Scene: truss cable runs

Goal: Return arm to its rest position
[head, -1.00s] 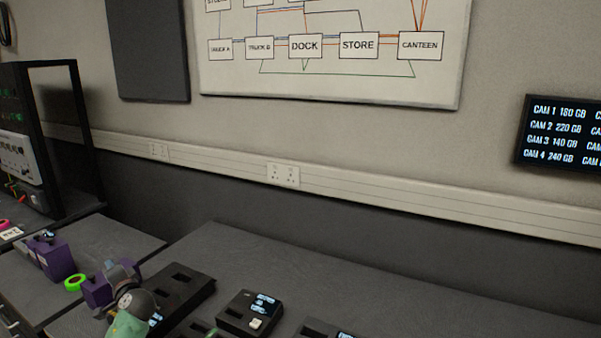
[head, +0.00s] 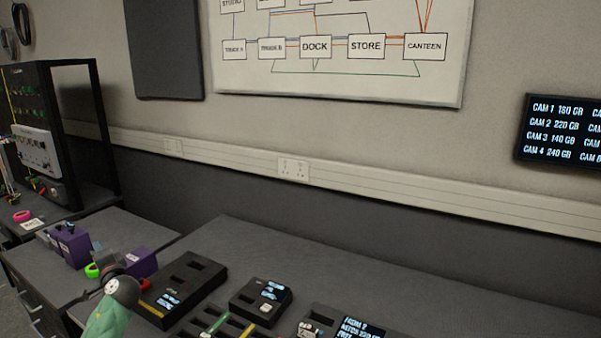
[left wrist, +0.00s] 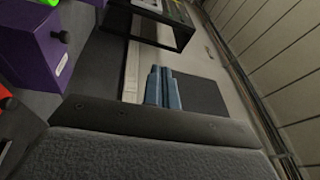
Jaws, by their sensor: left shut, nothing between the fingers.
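My left arm comes in at the bottom left of the head view, with its green link and dark rounded wrist in front of the desk. In the left wrist view my left gripper (left wrist: 163,74) shows as two blue-grey fingers close together, with nothing between them. The fingers point towards the wall and a dark panel, clear of any object. In the head view the fingers are too small and dark to make out. My right gripper is in neither current view.
Purple boxes (head: 70,246) and a green ring (head: 92,270) lie near my left wrist. A black slotted tray (head: 205,273) and a small black device (head: 249,302) are to its right. A black equipment rack (head: 89,131) stands at the left. The desk's back right (head: 340,267) is bare.

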